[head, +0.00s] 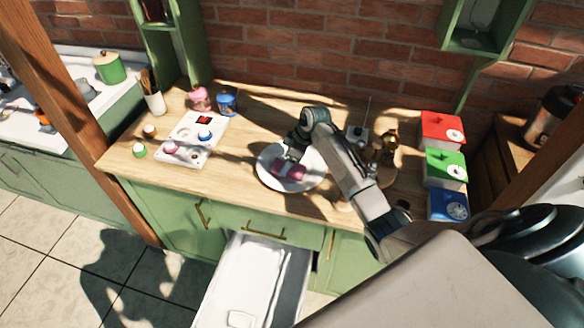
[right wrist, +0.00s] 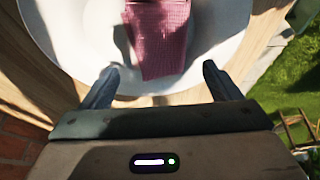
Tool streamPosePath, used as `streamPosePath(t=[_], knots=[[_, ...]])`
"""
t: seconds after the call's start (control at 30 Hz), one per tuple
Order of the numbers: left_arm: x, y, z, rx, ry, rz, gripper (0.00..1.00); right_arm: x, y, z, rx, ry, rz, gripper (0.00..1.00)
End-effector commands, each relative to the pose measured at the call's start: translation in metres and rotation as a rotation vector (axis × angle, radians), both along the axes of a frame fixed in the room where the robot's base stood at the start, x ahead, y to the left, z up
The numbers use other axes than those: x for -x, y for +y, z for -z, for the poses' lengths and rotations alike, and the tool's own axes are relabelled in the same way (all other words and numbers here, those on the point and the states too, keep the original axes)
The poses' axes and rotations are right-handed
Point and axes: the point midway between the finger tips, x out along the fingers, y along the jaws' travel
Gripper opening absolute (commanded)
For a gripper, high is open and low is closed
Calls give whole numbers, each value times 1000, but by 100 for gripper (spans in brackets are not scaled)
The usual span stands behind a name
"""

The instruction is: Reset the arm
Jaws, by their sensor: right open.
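My right arm reaches in from the right in the head view, with its gripper (head: 295,152) above a white plate (head: 268,178) on the wooden counter. A pink textured thing, perhaps a folded cloth (head: 289,173), lies on the plate. In the right wrist view the same pink thing (right wrist: 160,40) lies on the plate (right wrist: 215,50), beyond the fingertips. My right gripper (right wrist: 161,78) is open, with its fingers apart and nothing between them. My left gripper is not in view.
A white tray (head: 187,153) with small coloured items and pink and blue jars (head: 227,103) stand left. Bottles (head: 389,142) stand right of my arm, then red (head: 437,127), green (head: 443,163) and blue (head: 447,205) boxes. An open drawer (head: 245,275) juts out below the counter (head: 235,150).

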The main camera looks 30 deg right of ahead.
Motion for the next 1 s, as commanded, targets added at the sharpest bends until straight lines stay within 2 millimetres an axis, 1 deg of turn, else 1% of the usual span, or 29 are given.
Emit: streamPosePath(t=[0.03,0.1,0.3,0.43,0.6,0.67,0.73,0.77,0.83,0.87,0.97,1.0], knots=[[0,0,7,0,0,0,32,2,-5,-7,4,-5,0,84],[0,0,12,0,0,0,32,7,-9,-21,5,-5,0,84],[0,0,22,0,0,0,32,17,-18,-55,4,-2,1,84],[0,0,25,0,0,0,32,21,-22,-69,2,0,-1,84],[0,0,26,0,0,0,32,23,-22,-75,1,1,0,84],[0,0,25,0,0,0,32,23,-22,-75,0,2,1,84],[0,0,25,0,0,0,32,27,-20,-71,4,5,4,84],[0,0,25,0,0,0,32,30,-18,-67,5,7,8,84],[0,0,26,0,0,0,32,43,-11,-54,17,17,27,84],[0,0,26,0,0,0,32,51,-7,-47,22,24,37,84],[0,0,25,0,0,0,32,87,10,-19,46,43,90,84],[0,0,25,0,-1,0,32,103,18,-9,56,48,116,84]])
